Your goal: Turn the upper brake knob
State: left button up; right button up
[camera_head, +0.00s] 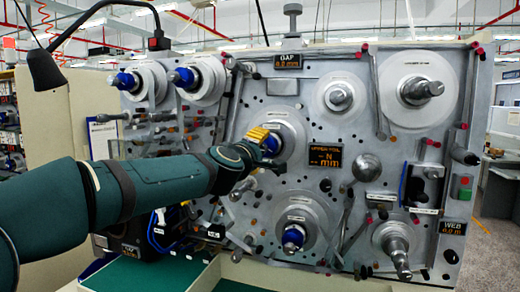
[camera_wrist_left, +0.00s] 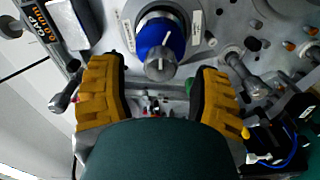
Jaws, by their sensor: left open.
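A blue spindle hub (camera_wrist_left: 160,37) with a grey knob (camera_wrist_left: 159,67) on its end shows in the left wrist view, between my yellow fingers. The knob bears a light pointer line. In the head view the same blue hub (camera_head: 270,146) is mostly hidden behind my fingers, at the middle of the upper disc (camera_head: 291,132). I take this to be the upper brake knob. My left gripper (camera_head: 260,138) is open at the hub, with its fingers (camera_wrist_left: 161,80) spread apart on either side of the knob and a visible gap on each side. My right gripper is not in view.
A similar blue-hubbed spindle (camera_head: 293,237) sits below on the grey panel (camera_head: 250,95). More blue spindles (camera_head: 184,78) stand at upper left. Rollers and rods protrude around; a metal spindle (camera_head: 397,252) sticks out at lower right. A black lamp (camera_head: 45,68) hangs at the left.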

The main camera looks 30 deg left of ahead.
pick_arm(q)
jog(key=v, duration=0.9)
jog(key=shift+a, duration=0.1)
